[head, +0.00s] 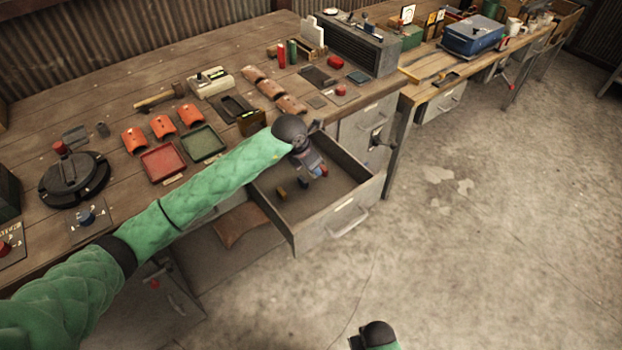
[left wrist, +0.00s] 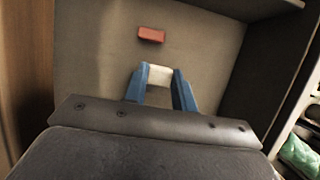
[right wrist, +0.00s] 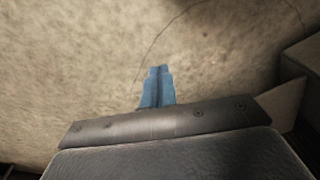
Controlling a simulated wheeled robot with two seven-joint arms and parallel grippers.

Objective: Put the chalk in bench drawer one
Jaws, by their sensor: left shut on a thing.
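My left gripper (head: 310,176) is inside the outline of an open bench drawer (head: 330,232), pointing down at its floor. In the left wrist view its blue fingers (left wrist: 160,84) are shut on a white block, which looks like the chalk (left wrist: 160,75). Whether the chalk touches the drawer floor I cannot tell. A red block (left wrist: 151,35) lies on the drawer floor ahead of the fingers. The drawer's label is too small to read. My right gripper (right wrist: 159,72) is shut and empty above the concrete floor.
The wooden bench top holds a red tray (head: 163,163), a green tray (head: 202,143), orange curved tiles (head: 163,127), a hammer (head: 158,98) and a round black device (head: 74,180). A second bench with a blue box (head: 472,37) stands beyond. The floor at right is clear.

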